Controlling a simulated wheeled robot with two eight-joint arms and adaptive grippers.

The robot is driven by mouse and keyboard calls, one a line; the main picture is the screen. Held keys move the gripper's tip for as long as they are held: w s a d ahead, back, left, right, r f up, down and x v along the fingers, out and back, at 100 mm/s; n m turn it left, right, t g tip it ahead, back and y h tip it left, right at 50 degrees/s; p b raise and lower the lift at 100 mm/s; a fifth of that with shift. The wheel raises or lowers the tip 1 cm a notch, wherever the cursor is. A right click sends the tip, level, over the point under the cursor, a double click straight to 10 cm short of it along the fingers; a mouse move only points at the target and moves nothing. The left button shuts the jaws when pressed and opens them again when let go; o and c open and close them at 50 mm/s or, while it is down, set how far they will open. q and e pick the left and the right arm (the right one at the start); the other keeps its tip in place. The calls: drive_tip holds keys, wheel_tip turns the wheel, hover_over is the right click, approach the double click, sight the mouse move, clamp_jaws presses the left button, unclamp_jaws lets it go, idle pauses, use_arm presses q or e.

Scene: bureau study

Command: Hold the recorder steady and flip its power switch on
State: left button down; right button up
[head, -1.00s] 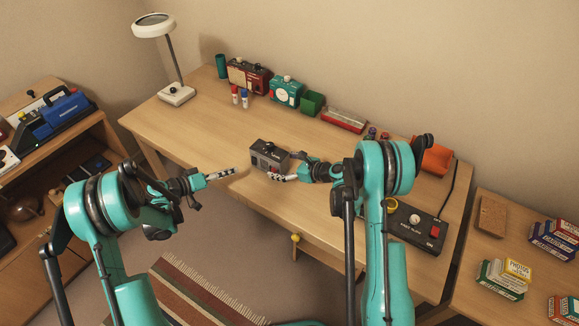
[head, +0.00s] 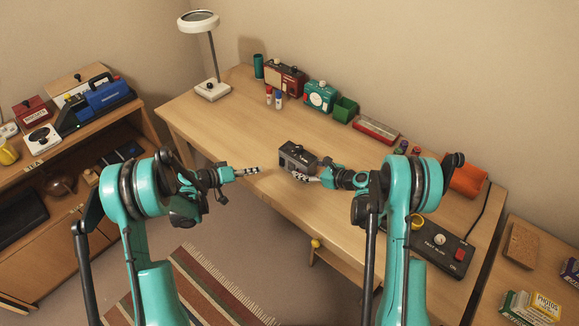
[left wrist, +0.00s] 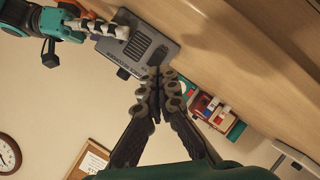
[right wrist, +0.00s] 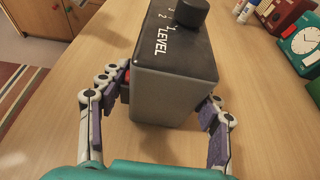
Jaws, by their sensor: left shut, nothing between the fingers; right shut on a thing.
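The recorder (head: 297,157) is a dark grey box standing on the wooden desk. In the right wrist view the recorder (right wrist: 175,90) shows a black knob and the word LEVEL on top. My right gripper (head: 307,176) is shut on the recorder, one finger along each side; its fingers also show in the right wrist view (right wrist: 160,100). A small red part (right wrist: 127,76) shows at the recorder's left side there. My left gripper (head: 260,169) is shut and empty, left of the recorder with a gap. In the left wrist view its closed tips (left wrist: 158,82) overlap the recorder's edge (left wrist: 140,45); contact there is unclear.
A lamp (head: 212,88), a red device (head: 285,80), a teal device (head: 320,95) and a green box (head: 345,108) stand along the back. A black control box (head: 437,243) lies at right. The desk left of the recorder is clear.

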sight(282, 162)
use_arm(q)
drive_tip(key=n, duration=0.3)
drive_tip(key=shift+s+d+r+n+g+y, duration=0.1)
drive_tip(key=shift+d+r+n+g+y, duration=0.2)
drive_tip(key=shift+r+n+y, duration=0.1)
drive_tip(key=n, duration=0.3)
drive_tip(key=n+y, duration=0.1)
drive_tip(key=shift+s+d+r+n, duration=0.15)
drive_tip(key=shift+r+n, duration=0.15)
drive_tip(key=s+r+n+y, duration=0.1)
drive_tip(key=n, duration=0.6)
drive_tip(key=s+r+n+y, duration=0.1)
drive_tip(key=r+n+y, duration=0.1)
drive_tip(key=n, duration=0.4)
drive_tip(key=s+r+n+g+y, duration=0.1)
drive_tip(key=r+n, duration=0.1)
drive_tip(key=n, duration=0.5)
drive_tip(key=shift+a+n+y, duration=0.2)
drive_tip(key=shift+n+y, duration=0.1)
drive_tip(key=shift+f, duration=0.1)
drive_tip(key=x, duration=0.9)
drive_tip(key=shift+d+f, duration=0.1)
drive_tip(key=w+d, duration=0.1)
drive_tip(key=w+d+f, duration=0.1)
drive_tip(key=shift+w+d, duration=0.15)
drive_tip(key=shift+w, duration=0.15)
drive_tip(key=shift+w+d, duration=0.35)
